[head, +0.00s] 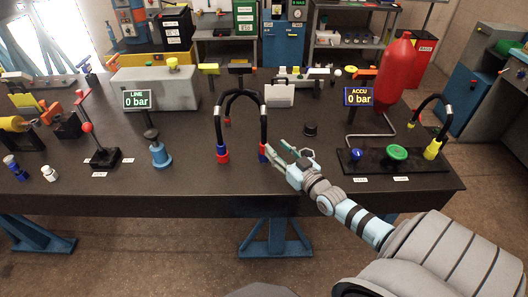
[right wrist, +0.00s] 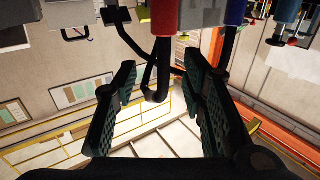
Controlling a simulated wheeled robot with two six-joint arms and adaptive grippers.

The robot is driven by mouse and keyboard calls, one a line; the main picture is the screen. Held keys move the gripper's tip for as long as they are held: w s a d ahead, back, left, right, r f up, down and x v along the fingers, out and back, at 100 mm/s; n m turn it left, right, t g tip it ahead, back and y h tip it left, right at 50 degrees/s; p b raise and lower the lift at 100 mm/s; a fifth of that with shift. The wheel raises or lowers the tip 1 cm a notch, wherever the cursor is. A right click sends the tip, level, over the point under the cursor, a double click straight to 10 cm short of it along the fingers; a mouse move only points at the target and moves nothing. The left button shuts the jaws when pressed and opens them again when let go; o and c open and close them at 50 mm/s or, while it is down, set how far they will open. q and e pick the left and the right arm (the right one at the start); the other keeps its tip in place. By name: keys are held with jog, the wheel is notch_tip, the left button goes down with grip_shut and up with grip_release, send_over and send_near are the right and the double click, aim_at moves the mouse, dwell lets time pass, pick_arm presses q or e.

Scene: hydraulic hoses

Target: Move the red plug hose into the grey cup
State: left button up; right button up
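A black arched hose stands upright on the dark table, with silver collars. Its left end meets a red and blue fitting (head: 222,153); its right end meets another blue and red fitting (head: 264,152). My right gripper (head: 291,153) is just right of that right fitting, its fingers apart. In the right wrist view the fingers (right wrist: 160,112) are open with nothing clamped; a black hose loop (right wrist: 158,96) and a red cylinder (right wrist: 163,18) show beyond them. A small dark round cup-like piece (head: 310,129) stands behind the gripper; I cannot tell if it is the grey cup. My left gripper is out of view.
A black panel (head: 375,168) with a green knob (head: 397,152) and a yellow-ended hose (head: 432,149) stands right. A red cylinder (head: 397,70) is at the back right. The front centre table is clear.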

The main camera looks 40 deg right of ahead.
aim_at(264, 143)
jog(key=shift+w+f+b, duration=0.25)
jog(key=shift+w+b, duration=0.2)
jog(key=shift+w, duration=0.75)
jog(key=w+b, duration=0.4)
jog(key=w, duration=0.1)
jog(key=shift+r, duration=0.25)
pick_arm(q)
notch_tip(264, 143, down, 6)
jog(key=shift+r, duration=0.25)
pick_arm(e)
jog(key=shift+r, duration=0.1)
grip_shut()
